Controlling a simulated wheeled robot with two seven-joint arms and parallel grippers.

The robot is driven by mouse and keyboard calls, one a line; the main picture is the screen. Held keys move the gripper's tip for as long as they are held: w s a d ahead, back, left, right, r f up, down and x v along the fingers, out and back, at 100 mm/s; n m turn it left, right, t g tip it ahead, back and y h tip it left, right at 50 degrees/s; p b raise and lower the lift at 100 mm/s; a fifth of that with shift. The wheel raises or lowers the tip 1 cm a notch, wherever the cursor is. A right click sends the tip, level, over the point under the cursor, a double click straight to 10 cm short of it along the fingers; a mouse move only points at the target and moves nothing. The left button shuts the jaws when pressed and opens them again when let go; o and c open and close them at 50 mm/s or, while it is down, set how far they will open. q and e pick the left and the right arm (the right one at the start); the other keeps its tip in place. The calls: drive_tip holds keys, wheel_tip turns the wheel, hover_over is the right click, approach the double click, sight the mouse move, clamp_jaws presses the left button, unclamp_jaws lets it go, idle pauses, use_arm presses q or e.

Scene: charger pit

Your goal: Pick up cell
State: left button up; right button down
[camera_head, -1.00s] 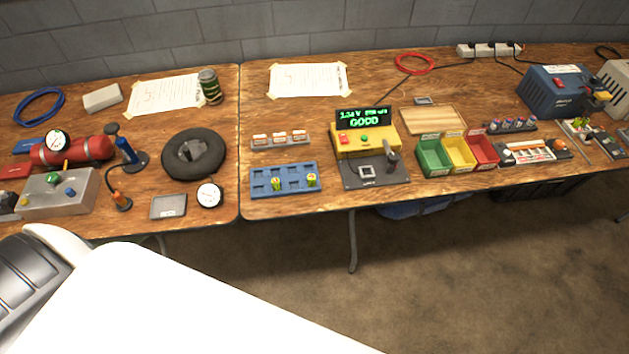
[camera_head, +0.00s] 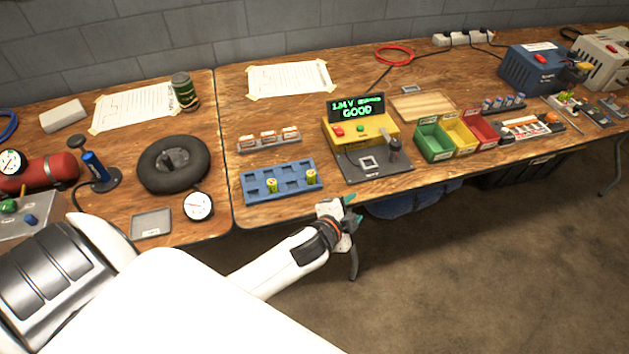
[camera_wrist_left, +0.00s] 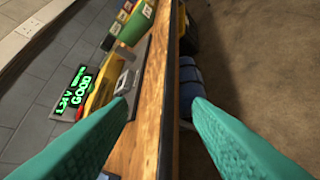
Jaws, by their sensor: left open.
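Two yellow-green cells stand in the front row of a blue tray (camera_head: 249,190): a left cell (camera_head: 272,186) and a right cell (camera_head: 311,178). Other pockets of the tray look empty. A yellow tester (camera_head: 345,132) behind and to the right shows a green "GOOD" display (camera_head: 356,107). My left gripper (camera_head: 351,208) is open and empty, off the table's front edge, right of the tray and in front of the tester. Its teal fingers fill the sides of the left wrist view (camera_wrist_left: 160,115), apart, with the table edge between them. My right gripper is not in view.
Green (camera_head: 433,142), yellow and red bins stand right of the tester. A black wheel (camera_head: 150,176) and a round gauge (camera_head: 198,206) lie left of the tray. The table's front edge (camera_head: 290,224) runs beside my gripper. Open floor lies in front.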

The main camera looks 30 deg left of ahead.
use_arm(q)
drive_tip(key=w+d+r+m+t+h, duration=0.1)
drive_tip(key=w+d+r+m+h, duration=0.1)
drive_tip(key=d+r+m+h, duration=0.3)
drive_tip(key=w+d+r+m+t+h+b, duration=0.1)
drive_tip(key=w+d+r+m+h, duration=0.15)
drive_tip(key=r+m, duration=0.45)
drive_tip(key=w+d+r+m+t+h, duration=0.1)
drive_tip(key=w+d+r+m+h, duration=0.2)
drive_tip(key=r+m+h, duration=0.3)
drive_tip(key=m+g+y+b, duration=0.1)
drive_tip(key=m+g+y, duration=1.4)
drive_tip(key=m, duration=1.6)
hover_over(311, 172)
drive_tip(key=shift+g+h, duration=0.5)
drive_tip(key=shift+h, duration=0.05)
drive_tip(key=f, duration=1)
drive_tip(key=shift+w, duration=0.3)
drive_tip(key=f, duration=0.5)
drive_tip(key=shift+s+f+p, duration=0.3)
drive_tip(key=shift+s+p, duration=0.1)
drive_tip(key=shift+f, duration=0.3)
